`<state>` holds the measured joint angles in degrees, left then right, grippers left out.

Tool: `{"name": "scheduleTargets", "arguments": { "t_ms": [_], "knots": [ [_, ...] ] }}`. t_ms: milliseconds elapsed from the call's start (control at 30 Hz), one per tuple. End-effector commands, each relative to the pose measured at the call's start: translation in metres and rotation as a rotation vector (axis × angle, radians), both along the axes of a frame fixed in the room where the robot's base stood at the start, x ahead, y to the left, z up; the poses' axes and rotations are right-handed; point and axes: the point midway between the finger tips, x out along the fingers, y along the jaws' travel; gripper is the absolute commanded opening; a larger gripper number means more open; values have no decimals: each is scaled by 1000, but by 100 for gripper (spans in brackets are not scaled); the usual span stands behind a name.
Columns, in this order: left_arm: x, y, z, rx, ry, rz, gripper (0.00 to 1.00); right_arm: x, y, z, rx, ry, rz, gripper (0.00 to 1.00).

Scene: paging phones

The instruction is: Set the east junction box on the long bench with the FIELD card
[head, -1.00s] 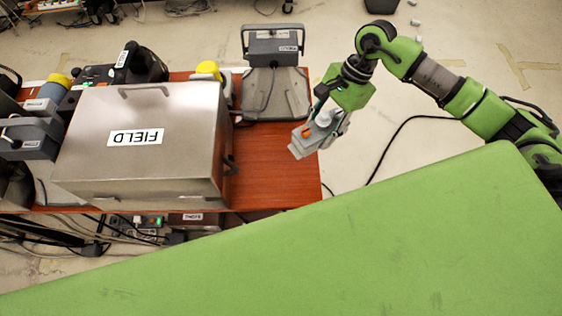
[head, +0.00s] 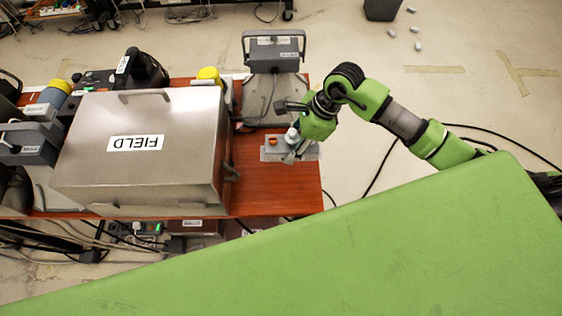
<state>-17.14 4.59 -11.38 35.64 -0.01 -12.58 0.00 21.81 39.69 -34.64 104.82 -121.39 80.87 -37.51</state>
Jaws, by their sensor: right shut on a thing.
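A small grey junction box (head: 271,153) with an orange round part on top is over the right end of the red-brown long bench (head: 280,190). My right gripper (head: 297,145) is shut on the box at its right side. The box looks level and low at the bench top; I cannot tell whether it touches. The FIELD card (head: 135,143) is on the lid of a large steel case (head: 185,120) on the bench, left of the box. My left gripper is not in view.
A grey handled device (head: 272,55) on a grey plate (head: 275,98) stands just behind the box. Yellow-capped items (head: 208,76) and dark equipment (head: 140,68) crowd the bench's back and left. Bare bench top shows between the case and the right edge. Cables lie on the floor.

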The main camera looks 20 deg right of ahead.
Motion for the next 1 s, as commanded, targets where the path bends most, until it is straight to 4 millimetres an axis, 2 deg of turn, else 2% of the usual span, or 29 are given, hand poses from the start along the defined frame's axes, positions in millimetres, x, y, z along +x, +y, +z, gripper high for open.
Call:
{"name": "scheduleTargets", "arguments": {
  "t_ms": [33, 100, 433, 500, 600, 967, 1000],
  "knots": [
    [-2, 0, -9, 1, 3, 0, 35, -1, 9, -13, 5, 0, 2, 13],
    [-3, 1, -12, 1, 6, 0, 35, -2, 16, -20, 4, 0, 2, 13],
    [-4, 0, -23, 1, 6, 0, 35, -5, 34, -42, 4, 0, 4, 13],
    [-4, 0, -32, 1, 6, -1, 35, -5, 31, -57, 3, 2, -1, 13],
    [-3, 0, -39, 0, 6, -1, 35, -5, 31, -68, 2, 0, 0, 13],
    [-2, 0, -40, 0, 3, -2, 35, -4, 30, -71, 0, -2, 1, 13],
    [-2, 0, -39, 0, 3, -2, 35, -5, 30, -71, 0, -1, 2, 45]
  ]
}}
